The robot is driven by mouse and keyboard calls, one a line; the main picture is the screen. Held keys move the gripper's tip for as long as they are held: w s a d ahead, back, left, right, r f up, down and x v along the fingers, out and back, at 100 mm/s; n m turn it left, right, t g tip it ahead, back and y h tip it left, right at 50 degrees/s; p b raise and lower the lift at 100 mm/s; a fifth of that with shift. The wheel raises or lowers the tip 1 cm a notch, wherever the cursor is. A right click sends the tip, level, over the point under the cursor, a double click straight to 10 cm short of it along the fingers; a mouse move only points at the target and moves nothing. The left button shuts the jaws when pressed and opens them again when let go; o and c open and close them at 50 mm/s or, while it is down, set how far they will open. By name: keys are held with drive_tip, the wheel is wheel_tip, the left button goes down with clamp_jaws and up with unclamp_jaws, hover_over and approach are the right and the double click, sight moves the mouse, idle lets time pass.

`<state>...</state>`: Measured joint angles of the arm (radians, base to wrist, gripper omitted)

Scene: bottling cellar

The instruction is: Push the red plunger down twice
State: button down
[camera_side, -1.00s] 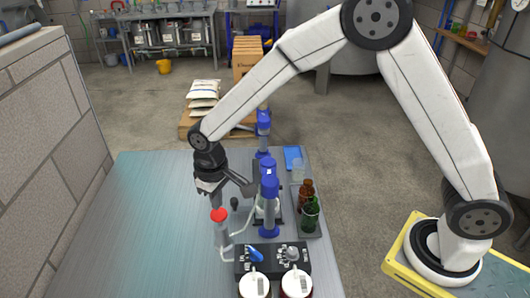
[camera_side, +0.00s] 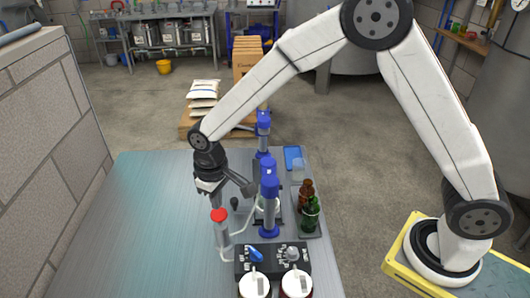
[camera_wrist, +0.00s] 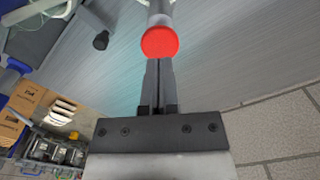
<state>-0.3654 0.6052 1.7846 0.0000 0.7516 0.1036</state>
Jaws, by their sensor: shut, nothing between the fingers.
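The red plunger (camera_side: 219,216) is a round red cap on top of a pale upright cylinder (camera_side: 223,238) at the near part of the metal table. In the wrist view the red cap (camera_wrist: 160,42) lies just beyond my fingertips. My gripper (camera_side: 216,204) points down with its fingers together and empty. Its tips are close to the cap in the side view, seemingly just behind or above it. The wrist view shows the two closed fingers (camera_wrist: 158,62) directly in line with the cap. I cannot tell whether they touch it.
Blue-topped posts (camera_side: 269,190) stand right of the plunger. A tray with brown (camera_side: 306,193) and green bottles (camera_side: 310,214) is further right. A black control box (camera_side: 275,258) and white-lidded jars (camera_side: 254,286) stand in front. The table's left side (camera_side: 130,220) is clear.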

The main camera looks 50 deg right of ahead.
sight(219, 213)
drive_tip(key=shift+f, duration=2.1)
idle(0.6)
drive_tip(key=shift+r, duration=2.1)
